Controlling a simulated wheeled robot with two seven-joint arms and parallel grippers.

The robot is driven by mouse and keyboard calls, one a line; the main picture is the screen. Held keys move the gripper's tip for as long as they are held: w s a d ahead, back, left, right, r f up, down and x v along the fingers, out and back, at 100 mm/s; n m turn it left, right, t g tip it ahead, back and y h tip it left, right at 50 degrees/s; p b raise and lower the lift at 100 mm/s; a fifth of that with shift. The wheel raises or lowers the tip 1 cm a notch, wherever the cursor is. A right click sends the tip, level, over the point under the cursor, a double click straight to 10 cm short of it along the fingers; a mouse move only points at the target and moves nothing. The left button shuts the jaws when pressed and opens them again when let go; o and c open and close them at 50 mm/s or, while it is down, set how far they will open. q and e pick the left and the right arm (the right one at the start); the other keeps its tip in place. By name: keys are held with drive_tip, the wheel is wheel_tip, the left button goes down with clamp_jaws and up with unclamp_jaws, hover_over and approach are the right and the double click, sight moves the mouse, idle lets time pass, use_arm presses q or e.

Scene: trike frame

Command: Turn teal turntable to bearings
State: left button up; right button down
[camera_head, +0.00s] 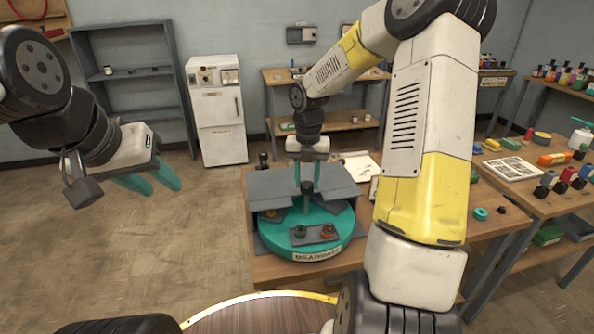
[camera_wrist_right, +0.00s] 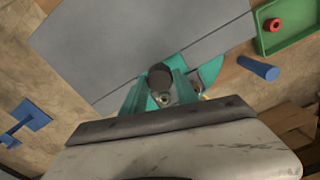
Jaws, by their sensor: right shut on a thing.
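The teal turntable (camera_head: 334,240) sits on a wooden table under a grey cover. Its open front shows a grey tray (camera_head: 314,234) with small green and orange parts, above a pale label (camera_head: 317,253) whose print I cannot read surely. My right gripper (camera_head: 307,184) is upright over the turntable's centre, its teal fingers shut on a dark round-topped knob (camera_head: 307,188). The knob (camera_wrist_right: 160,76) also shows between the fingers in the right wrist view. My left gripper (camera_head: 150,180) is open and empty, in the air left of the table.
The grey cover (camera_head: 272,186) flanks the knob on both sides. A green tray (camera_wrist_right: 290,28) with a red ring and a blue cylinder (camera_wrist_right: 258,68) lie near it in the wrist view. A side table (camera_head: 510,205) at right holds many items. The floor at left is clear.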

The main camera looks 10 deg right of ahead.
drive_tip(key=shift+w, duration=0.1)
idle(0.6)
drive_tip(key=c, duration=0.9)
unclamp_jaws()
drive_tip(key=shift+c, duration=0.2)
drive_tip(key=shift+r, duration=3.95)
drive_tip(key=s+a+r+m+t+y, duration=0.1)
drive_tip(key=s+r+m+t, duration=0.2)
drive_tip(key=s+m, duration=0.8)
drive_tip(key=s+a+r+m+t+y, duration=0.1)
drive_tip(key=s+r+m+t, duration=0.2)
drive_tip(key=s+r+m, duration=0.5)
drive_tip(key=s+m, duration=0.4)
drive_tip(key=m, duration=0.9)
drive_tip(key=shift+s+r, duration=0.15)
drive_tip(key=shift+r, duration=0.05)
